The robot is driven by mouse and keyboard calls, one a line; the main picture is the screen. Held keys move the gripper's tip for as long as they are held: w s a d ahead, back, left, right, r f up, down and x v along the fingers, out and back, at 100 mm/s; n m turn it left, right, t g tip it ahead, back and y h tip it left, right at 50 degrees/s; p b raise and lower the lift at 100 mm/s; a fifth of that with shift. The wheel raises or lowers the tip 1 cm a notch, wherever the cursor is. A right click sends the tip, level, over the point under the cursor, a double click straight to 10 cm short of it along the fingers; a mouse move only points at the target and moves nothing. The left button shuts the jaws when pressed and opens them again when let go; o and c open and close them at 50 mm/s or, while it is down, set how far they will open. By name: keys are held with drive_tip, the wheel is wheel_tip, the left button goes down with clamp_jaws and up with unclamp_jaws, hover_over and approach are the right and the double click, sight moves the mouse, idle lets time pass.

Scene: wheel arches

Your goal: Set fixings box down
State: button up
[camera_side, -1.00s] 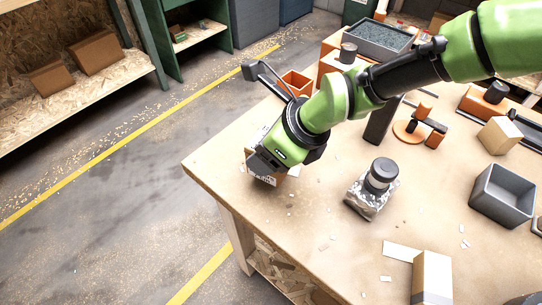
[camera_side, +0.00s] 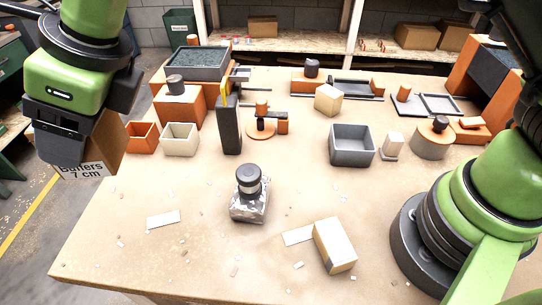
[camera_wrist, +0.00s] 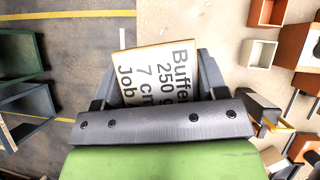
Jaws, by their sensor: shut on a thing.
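The fixings box is a small brown cardboard box (camera_side: 108,146) with a white label reading "Buffers 7 cm". It hangs at the far left of the side view, held by my gripper (camera_side: 76,138), which is shut on it. In the wrist view the box (camera_wrist: 160,68) sits between the two dark fingers, its label facing the camera with "250 g" and "Job" also readable. The box appears to be off the tabletop, by the table's left edge; its exact height is unclear. Part of it is hidden behind the gripper.
On the table (camera_side: 150,255), an orange bin (camera_side: 142,136) and a cream bin (camera_side: 180,139) stand right of the box. A dark upright block (camera_side: 229,128), a grey bin (camera_side: 351,145) and a black-capped part on a silvery block (camera_side: 249,208) stand farther right. The front left tabletop is mostly clear.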

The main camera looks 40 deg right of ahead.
wheel_tip(320, 180, up, 2)
drive_tip(key=shift+r, duration=0.1)
drive_tip(key=w+d+f+n+g, duration=0.1)
drive_tip(key=d+n, duration=0.1)
drive_tip(key=d, duration=0.7)
drive_tip(key=w+d+f+n, duration=0.1)
drive_tip(key=w+d, duration=0.1)
drive_tip(key=d, duration=0.7)
drive_tip(key=s+d+r+n+g+y, duration=0.1)
drive_tip(key=s+d+n+g, duration=0.4)
drive_tip(key=d, duration=0.9)
drive_tip(key=f, duration=0.7)
drive_tip(key=f+t, duration=0.1)
drive_tip(key=f, duration=0.5)
drive_tip(key=s+f+m+t, duration=0.1)
drive_tip(key=f, duration=0.6)
drive_tip(key=shift+a+f, duration=0.35)
drive_tip(key=shift+a, duration=0.05)
drive_tip(key=o, duration=1.1)
drive_tip(key=shift+f, duration=0.1)
drive_tip(key=shift+c, duration=0.2)
